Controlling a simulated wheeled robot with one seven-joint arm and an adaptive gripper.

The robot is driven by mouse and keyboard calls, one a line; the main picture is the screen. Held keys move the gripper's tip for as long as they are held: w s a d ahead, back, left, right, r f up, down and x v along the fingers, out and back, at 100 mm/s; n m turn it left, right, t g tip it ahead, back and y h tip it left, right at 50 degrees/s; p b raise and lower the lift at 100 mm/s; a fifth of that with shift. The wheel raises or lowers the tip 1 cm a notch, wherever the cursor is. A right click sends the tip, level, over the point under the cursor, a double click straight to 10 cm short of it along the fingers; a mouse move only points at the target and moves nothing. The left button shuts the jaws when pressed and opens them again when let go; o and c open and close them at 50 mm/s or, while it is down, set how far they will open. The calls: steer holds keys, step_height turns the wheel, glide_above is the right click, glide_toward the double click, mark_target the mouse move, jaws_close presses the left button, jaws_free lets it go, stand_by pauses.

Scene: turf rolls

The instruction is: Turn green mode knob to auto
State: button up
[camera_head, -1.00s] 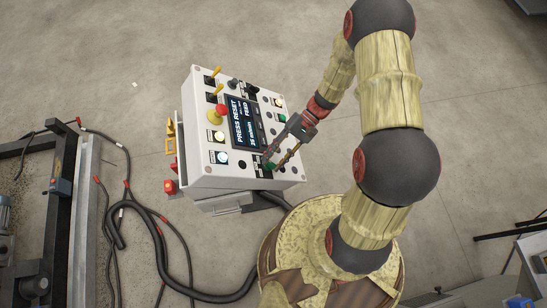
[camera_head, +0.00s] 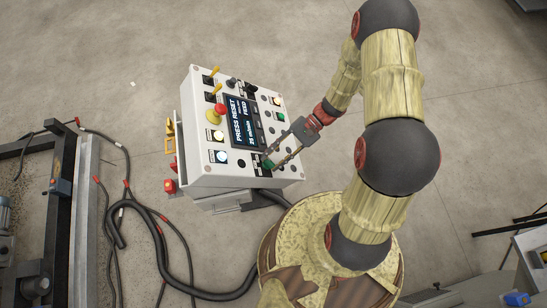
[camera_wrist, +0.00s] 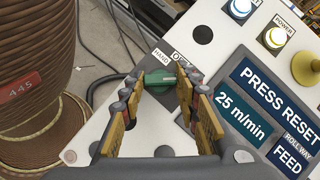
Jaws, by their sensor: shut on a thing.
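The green mode knob (camera_wrist: 160,78) sits on the white control panel, between my fingertips in the wrist view. In the head view the green knob (camera_head: 266,164) is at the panel's lower edge, partly covered by my fingers. My gripper (camera_wrist: 162,84) is shut on the knob, one yellow-padded finger on each side. It also shows in the head view (camera_head: 271,161), reaching in from the upper right. The knob's bar lies nearly level in the wrist view.
The control panel (camera_head: 188,150) carries a display (camera_head: 238,132), a red mushroom button (camera_head: 220,108), yellow-tipped levers and several lit buttons close by. Another green control (camera_head: 279,117) sits farther up. Black cables (camera_head: 125,205) lie on the floor at left.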

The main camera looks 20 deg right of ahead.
steer(key=o, duration=1.2)
steer(key=shift+c, duration=0.2)
steer(key=shift+d, duration=0.15)
steer(key=v, duration=1.1)
steer(key=shift+w+d+r, duration=0.2)
steer(key=shift+d, duration=0.1)
